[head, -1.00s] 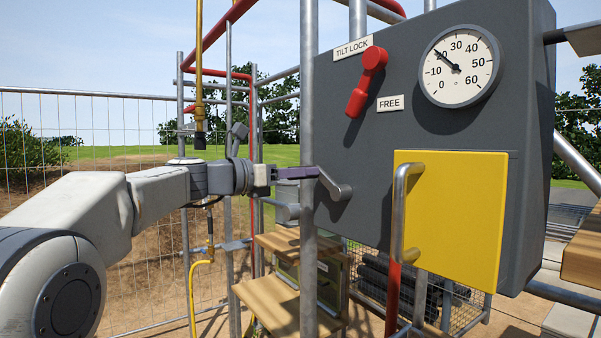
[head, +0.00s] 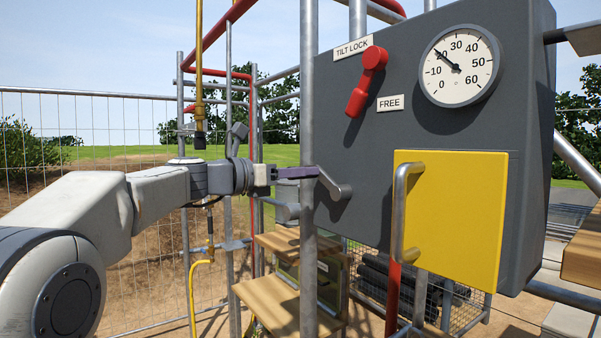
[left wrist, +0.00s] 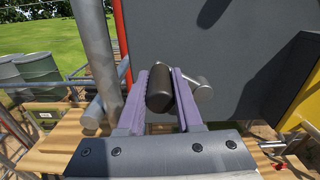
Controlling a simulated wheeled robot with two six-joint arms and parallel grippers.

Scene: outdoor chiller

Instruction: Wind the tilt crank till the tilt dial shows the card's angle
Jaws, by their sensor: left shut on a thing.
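The tilt crank (head: 335,186) is a grey metal arm on the left part of the dark grey panel. My left gripper (head: 310,172) has its purple fingers at the crank's handle end. In the left wrist view the fingers (left wrist: 160,100) stand on either side of the dark crank grip (left wrist: 159,88), shut on it. The tilt dial (head: 460,66) is round and white, marked 0 to 60. Its needle points up-left, at about 20, between the 10 and 30 marks. The card with the angle is not in view. My right gripper is not in view.
A yellow cover (head: 455,220) with a metal handle (head: 401,210) is right of the crank. A grey upright pole (head: 309,240) stands close to my gripper. Wooden steps (head: 275,300) lie below.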

